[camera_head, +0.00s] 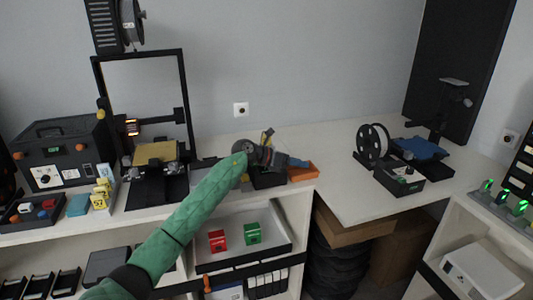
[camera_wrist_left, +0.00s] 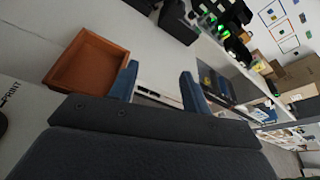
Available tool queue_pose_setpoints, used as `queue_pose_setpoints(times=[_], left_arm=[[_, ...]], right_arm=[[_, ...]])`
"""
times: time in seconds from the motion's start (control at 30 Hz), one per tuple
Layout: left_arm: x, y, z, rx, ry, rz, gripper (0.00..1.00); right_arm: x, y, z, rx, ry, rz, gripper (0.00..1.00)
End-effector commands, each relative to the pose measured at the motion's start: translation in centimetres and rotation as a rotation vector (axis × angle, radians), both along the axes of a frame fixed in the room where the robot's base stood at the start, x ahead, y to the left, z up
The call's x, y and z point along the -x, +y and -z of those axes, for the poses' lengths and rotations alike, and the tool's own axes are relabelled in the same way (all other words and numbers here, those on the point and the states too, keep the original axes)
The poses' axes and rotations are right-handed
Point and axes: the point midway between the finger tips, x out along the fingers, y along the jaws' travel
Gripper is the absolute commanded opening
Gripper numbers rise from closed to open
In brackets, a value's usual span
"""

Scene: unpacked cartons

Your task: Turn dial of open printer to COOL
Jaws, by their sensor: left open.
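An open-frame printer (camera_head: 183,85) with a tall black frame and a gold bed stands on the left worktop in the head view. A smaller open printer (camera_head: 421,149) with a blue bed stands on the right worktop. I cannot make out a dial or the word COOL on either. My left gripper (camera_head: 298,162) is over the right end of the left worktop, apart from both printers. In the left wrist view its blue fingers (camera_wrist_left: 159,73) are spread with nothing between them. My right gripper is not in view.
An orange tray (camera_head: 303,173) lies close to my left gripper; it also shows in the wrist view (camera_wrist_left: 88,63). A black box machine (camera_head: 62,155) stands far left. A spool (camera_head: 373,143) stands by the right printer.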

Motion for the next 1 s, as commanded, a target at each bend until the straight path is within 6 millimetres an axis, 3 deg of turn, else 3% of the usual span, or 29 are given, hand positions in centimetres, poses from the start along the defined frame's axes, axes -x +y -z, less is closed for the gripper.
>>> queue_pose_setpoints(times=[0.17, 0.4, 0.6, 0.8, 1.0], left_arm=[[-2.7, 2.5, -1.0, -0.27, -0.069, 0.073, 0.48], [-6.1, 8.1, -3.3, -0.64, -0.103, 0.136, 0.48], [-7.7, 12.2, -5.4, -0.845, -0.088, 0.155, 0.48], [-8.1, 13.5, -6.0, -0.907, -0.076, 0.16, 0.48], [-8.3, 12.6, -4.1, -0.905, -0.075, 0.16, 0.48]], right_arm=[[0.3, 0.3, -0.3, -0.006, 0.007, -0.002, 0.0], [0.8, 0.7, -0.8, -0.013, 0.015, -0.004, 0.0], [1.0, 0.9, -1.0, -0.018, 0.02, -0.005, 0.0], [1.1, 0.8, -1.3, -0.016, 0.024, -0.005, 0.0], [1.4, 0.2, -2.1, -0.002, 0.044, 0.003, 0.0]])
